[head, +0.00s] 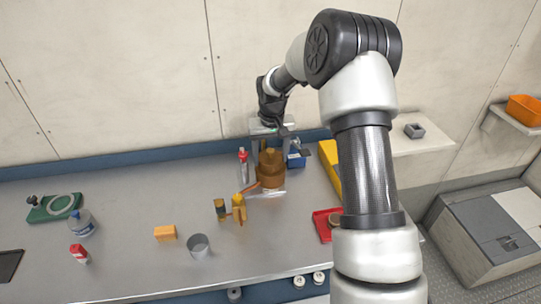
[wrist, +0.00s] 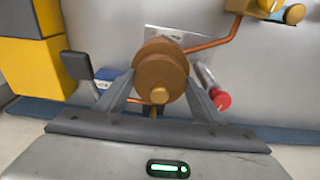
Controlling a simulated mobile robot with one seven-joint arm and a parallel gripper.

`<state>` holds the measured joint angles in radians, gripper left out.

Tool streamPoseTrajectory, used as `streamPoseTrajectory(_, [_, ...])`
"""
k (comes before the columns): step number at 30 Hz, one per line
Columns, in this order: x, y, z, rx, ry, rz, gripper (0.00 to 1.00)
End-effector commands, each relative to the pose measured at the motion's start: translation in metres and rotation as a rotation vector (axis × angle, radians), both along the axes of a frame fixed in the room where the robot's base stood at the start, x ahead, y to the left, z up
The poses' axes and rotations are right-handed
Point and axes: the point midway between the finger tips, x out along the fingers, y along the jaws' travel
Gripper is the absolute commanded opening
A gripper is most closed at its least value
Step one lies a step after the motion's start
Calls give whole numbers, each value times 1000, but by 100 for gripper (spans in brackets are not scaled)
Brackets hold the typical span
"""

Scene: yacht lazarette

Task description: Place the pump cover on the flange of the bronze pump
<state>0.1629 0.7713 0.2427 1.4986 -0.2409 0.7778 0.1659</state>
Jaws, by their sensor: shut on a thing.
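The bronze pump (head: 270,178) stands on the metal bench near the back wall, with a copper pipe (wrist: 215,38) running from it. The pump cover, a round bronze disc with a small knob, shows in the wrist view (wrist: 160,75) between my fingers and in the head view (head: 270,158) at the top of the pump. My gripper (head: 270,150) points down from above and is shut on the cover; its fingers also show in the wrist view (wrist: 160,100). The cover hides the flange. I cannot tell whether it touches the flange or hangs just above it.
A red-capped bottle (head: 243,168) stands close left of the pump. A blue box (head: 297,160) and yellow box (head: 332,168) are to its right. Yellow fittings (head: 238,207), a grey cup (head: 198,245) and an orange block (head: 165,233) stand in front.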

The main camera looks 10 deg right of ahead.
Motion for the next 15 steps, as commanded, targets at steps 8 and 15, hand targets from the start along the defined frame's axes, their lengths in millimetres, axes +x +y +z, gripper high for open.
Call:
streamPoseTrajectory(8, [0,0,-3,0,1,0,70])
streamPoseTrajectory(15, [0,0,2,0,0,0,70])
